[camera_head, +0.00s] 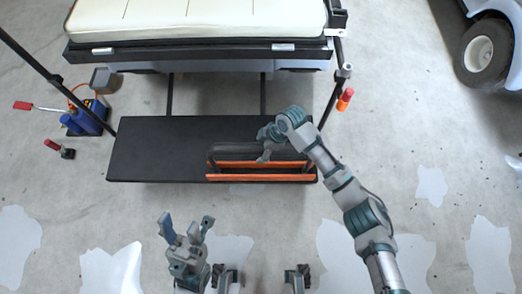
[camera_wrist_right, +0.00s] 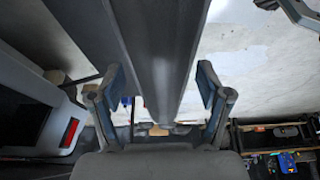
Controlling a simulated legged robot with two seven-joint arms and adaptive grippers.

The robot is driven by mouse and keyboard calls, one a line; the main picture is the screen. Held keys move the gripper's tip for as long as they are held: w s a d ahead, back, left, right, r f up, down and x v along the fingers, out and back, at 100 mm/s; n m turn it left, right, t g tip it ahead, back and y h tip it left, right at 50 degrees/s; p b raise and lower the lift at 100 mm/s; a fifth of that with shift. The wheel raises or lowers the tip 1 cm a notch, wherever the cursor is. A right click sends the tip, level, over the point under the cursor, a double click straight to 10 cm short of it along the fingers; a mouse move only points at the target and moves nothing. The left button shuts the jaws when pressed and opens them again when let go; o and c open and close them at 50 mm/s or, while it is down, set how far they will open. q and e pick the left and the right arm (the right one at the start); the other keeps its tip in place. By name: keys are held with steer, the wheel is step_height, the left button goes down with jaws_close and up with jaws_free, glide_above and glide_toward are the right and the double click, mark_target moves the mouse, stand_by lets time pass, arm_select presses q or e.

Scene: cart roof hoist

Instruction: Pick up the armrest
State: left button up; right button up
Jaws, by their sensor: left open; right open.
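A long dark grey padded-looking bar (camera_head: 236,149), which seems to be the armrest, lies along the right part of the black bench (camera_head: 150,150), beside two orange rails. My right gripper (camera_head: 265,146) is over this bar, partly covering it. In the right wrist view, the open fingers of my right gripper (camera_wrist_right: 162,95) stand on either side of a long dark grey bar (camera_wrist_right: 160,50); I cannot tell whether they touch it. My left gripper (camera_head: 187,230) is open and empty in front of the bench, away from the bar.
Two orange rails (camera_head: 262,178) run along the bench's front edge. The cart with its cream roof (camera_head: 200,18) and dark posts stands behind the bench. A blue tool (camera_head: 86,118) and a red-handled tool (camera_head: 24,105) lie left. A wheeled vehicle (camera_head: 486,52) is at upper right.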

steer(key=shift+d+r, duration=0.2)
steer(key=shift+r, duration=0.05)
steer(key=shift+c, duration=0.5)
steer(key=shift+a, duration=0.55)
jaws_close()
steer(key=shift+d, duration=0.1)
